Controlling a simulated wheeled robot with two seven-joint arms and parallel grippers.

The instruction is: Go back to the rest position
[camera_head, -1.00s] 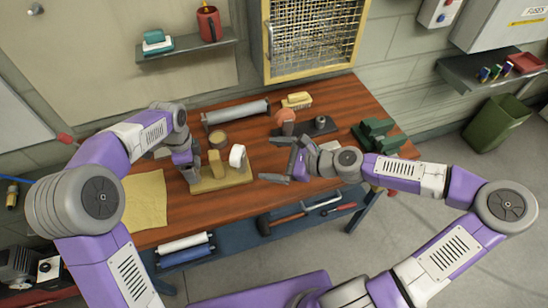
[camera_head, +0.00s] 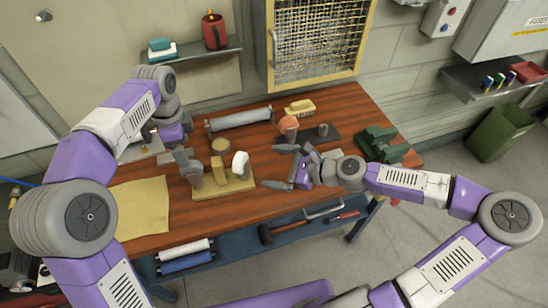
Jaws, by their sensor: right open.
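My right gripper (camera_head: 280,168) is open and empty over the middle of the wooden workbench (camera_head: 340,105), right of a tan board (camera_head: 228,187). The board carries a yellow block (camera_head: 218,171) and a white round piece (camera_head: 240,163). My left gripper (camera_head: 187,166) hangs at the left end of the board, close to the yellow block. Its grey fingers show only in part, and I cannot tell whether they are apart or whether they touch the board.
A yellow cloth (camera_head: 142,205) lies at the left. The bench's front right is clear.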

